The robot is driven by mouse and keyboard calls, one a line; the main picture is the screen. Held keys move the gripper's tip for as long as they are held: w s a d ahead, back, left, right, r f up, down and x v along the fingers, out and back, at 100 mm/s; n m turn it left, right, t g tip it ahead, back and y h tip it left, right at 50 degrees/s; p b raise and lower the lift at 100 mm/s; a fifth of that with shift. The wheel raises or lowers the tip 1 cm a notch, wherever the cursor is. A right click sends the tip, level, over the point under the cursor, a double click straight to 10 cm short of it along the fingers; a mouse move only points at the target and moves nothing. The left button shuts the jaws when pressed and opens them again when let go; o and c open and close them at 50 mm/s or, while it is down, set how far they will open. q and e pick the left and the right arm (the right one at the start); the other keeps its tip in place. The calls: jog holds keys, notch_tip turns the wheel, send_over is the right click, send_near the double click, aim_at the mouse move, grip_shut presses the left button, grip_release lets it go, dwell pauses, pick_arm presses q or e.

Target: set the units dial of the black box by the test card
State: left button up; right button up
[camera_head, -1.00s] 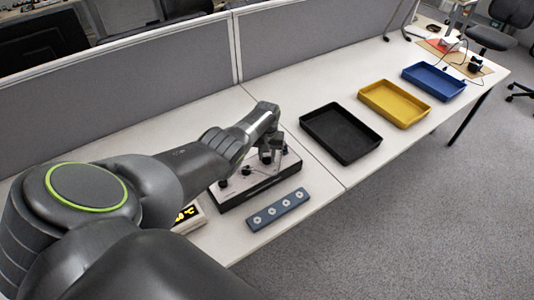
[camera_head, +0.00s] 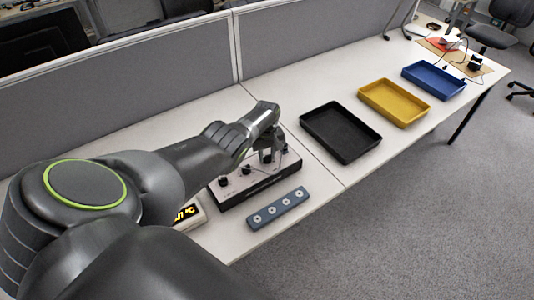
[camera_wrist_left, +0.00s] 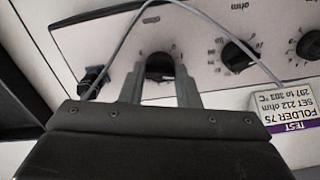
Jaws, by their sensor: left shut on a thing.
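The black box (camera_head: 262,188) with a pale top panel stands on the table below my left arm. My left gripper (camera_head: 268,157) points down at the right end of its panel. In the left wrist view my left gripper (camera_wrist_left: 160,82) is shut on the units dial (camera_wrist_left: 160,65), a black knob with an ohm scale, its fingers on either side. Another black dial (camera_wrist_left: 238,55) sits beside it. The test card (camera_wrist_left: 292,115) shows upside down and reads "FOLDER 75, SET 212 ohm, 297 to 303 °C". The knob's pointer is hard to read. My right gripper is out of view.
A display with yellow digits (camera_head: 187,212) is partly hidden by my arm. A blue-grey strip with several round sockets (camera_head: 278,208) lies in front of the box. Black (camera_head: 341,155), yellow (camera_head: 427,118) and blue (camera_head: 461,90) trays stand to the right. A thin cable (camera_wrist_left: 118,45) crosses near the gripper.

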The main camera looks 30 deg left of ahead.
pick_arm(q)
jog(key=shift+r, duration=0.1)
jog(key=o, duration=1)
jog(key=shift+r+p, duration=0.3)
jog(key=shift+p, duration=0.05)
notch_tip(320, 180, up, 7)
jog(key=p, duration=0.3)
jog(key=shift+r, duration=0.2)
notch_tip(320, 180, up, 9)
send_over(267, 156)
jog(key=shift+r, duration=0.15)
